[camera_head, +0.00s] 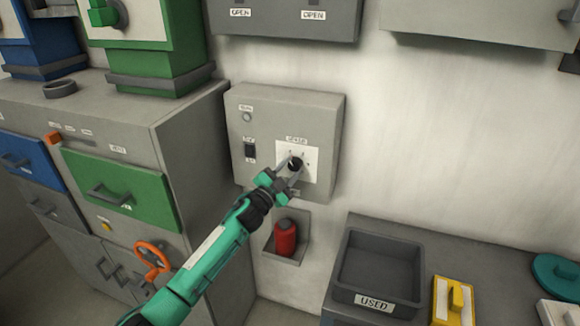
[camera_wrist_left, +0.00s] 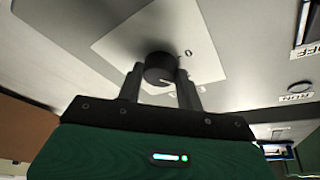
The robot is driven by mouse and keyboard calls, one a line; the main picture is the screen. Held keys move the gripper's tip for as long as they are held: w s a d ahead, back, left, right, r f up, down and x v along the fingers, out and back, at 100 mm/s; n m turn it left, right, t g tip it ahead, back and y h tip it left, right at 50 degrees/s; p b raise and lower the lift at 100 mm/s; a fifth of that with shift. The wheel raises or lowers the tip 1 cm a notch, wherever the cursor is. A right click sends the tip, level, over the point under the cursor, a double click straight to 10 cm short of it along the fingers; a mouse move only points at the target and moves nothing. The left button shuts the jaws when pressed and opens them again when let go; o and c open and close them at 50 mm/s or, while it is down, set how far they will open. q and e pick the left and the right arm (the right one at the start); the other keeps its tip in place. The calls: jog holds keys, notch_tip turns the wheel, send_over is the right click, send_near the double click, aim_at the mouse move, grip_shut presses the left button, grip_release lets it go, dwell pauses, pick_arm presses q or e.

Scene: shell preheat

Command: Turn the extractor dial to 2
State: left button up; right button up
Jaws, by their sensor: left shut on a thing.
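The extractor dial (camera_head: 296,162) is a black round knob on a white plate (camera_head: 311,156) on the grey wall-mounted control box (camera_head: 270,118). My left gripper (camera_head: 290,170) reaches it from below left and is shut on the dial. In the left wrist view the dial (camera_wrist_left: 160,68) sits between the two fingers of my left gripper (camera_wrist_left: 159,82). A small white mark shows on the dial, and a "0" is printed beside it. The other marks on the plate are too small to read or hidden. My right gripper is not in view.
A black switch (camera_head: 250,151) and a round button (camera_head: 247,117) are on the box's left side. A red bottle (camera_head: 285,238) stands in a wall holder below. A grey "USED" tray (camera_head: 376,264) is at lower right. A grey cabinet with a green drawer (camera_head: 121,188) stands left.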

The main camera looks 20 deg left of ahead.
pick_arm(q)
jog(key=shift+m+g, duration=0.3)
jog(key=shift+m, duration=0.3)
jog(key=o, duration=1)
jog(key=shift+b+v, duration=1.75)
jog(key=shift+v, duration=5.15)
jog(key=shift+f, duration=0.15)
